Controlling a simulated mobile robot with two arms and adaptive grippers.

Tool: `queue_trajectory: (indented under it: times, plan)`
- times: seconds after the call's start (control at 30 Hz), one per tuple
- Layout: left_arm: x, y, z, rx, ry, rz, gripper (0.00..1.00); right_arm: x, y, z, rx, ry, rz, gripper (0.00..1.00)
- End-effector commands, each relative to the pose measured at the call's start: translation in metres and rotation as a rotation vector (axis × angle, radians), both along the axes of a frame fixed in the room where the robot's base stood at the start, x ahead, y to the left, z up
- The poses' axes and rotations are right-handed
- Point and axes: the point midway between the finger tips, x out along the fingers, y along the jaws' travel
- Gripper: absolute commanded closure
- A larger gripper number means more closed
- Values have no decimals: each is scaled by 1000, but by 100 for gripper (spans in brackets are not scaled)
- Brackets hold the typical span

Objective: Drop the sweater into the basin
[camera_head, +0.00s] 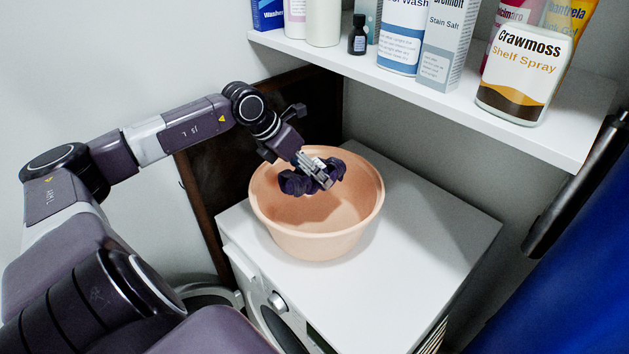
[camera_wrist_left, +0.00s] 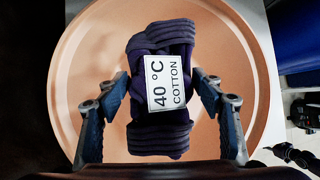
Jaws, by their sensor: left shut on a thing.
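The sweater is a bundled dark purple knit (camera_head: 296,184) with a white care label reading 40 °C COTTON; it also shows in the left wrist view (camera_wrist_left: 160,132). My left gripper (camera_head: 322,176) is shut on the sweater and holds it over the basin. In the left wrist view, its two fingers (camera_wrist_left: 163,110) lie on either side of the bundle. The basin (camera_head: 312,240) is a round peach-coloured tub with a wide rim, seen behind the sweater in the left wrist view (camera_wrist_left: 85,50). The basin's visible inside is empty. My right gripper is not in view.
The basin stands on a white front-loading washer (camera_head: 430,235), whose top is clear to the right. A white shelf (camera_head: 520,135) with several bottles and boxes, including a Crawmoss spray (camera_head: 522,70), hangs above. A blue cloth (camera_head: 570,270) hangs at right.

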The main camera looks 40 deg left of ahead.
Motion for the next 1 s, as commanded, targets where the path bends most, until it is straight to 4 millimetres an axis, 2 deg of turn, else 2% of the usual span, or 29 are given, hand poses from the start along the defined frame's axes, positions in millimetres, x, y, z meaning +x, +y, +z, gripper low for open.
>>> queue_trajectory:
  times: [0.07, 0.1, 0.27, 0.67, 1.0]
  plan:
    - [1, 0, 1, 0, -2, 0, 72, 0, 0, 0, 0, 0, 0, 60]
    - [1, 0, 1, 0, -2, 0, 36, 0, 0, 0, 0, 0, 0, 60]
    - [0, 0, 1, 0, -1, 0, 18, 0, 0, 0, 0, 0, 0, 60]
    - [-3, 2, 1, 3, 4, 2, 18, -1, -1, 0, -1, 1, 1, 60]
    - [-14, 5, 24, 8, 3, -8, 18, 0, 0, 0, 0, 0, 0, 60]
